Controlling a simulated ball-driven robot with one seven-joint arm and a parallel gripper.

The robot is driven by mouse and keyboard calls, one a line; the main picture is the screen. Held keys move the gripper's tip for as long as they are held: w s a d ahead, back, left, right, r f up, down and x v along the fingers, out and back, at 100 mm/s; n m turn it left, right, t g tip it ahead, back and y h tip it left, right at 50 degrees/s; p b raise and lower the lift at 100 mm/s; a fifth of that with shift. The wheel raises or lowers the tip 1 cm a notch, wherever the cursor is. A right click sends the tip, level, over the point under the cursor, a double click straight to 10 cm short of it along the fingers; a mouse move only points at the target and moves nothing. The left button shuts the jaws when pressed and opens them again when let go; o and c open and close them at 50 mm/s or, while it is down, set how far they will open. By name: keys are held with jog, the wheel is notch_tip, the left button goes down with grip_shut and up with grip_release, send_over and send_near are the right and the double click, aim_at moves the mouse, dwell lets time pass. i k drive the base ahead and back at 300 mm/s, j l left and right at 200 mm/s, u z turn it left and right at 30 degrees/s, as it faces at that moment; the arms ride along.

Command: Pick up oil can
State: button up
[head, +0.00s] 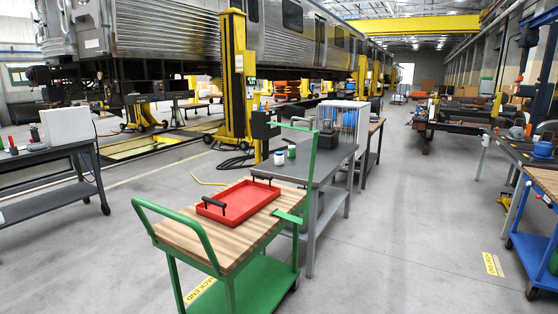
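I cannot single out an oil can for certain. On the grey workbench (318,172), just behind the cart, stand a small white container with a blue top (280,158) and a small green container (292,151). They are upright and too small to identify. Blue rounded objects (543,149) sit on the bench at the right edge, also unclear. My gripper is not in view.
A green cart (262,285) with a wooden top carries a red tray (238,203) with black handles, in front of the grey workbench. A grey table (45,155) stands left, a blue cart (530,255) right. The floor between is clear. A silver railcar (180,35) stands behind.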

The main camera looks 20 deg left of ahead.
aim_at(278, 159)
jog(key=i+z, duration=0.3)
jog(key=i, duration=1.6)
jog(key=i+u, duration=0.15)
jog(key=i, duration=0.45)
jog(key=i+l+u, duration=0.15)
jog(key=i, duration=0.4)
jog(key=i+l+u, duration=0.15)
jog(key=i, duration=0.4)
jog(key=l, duration=0.05)
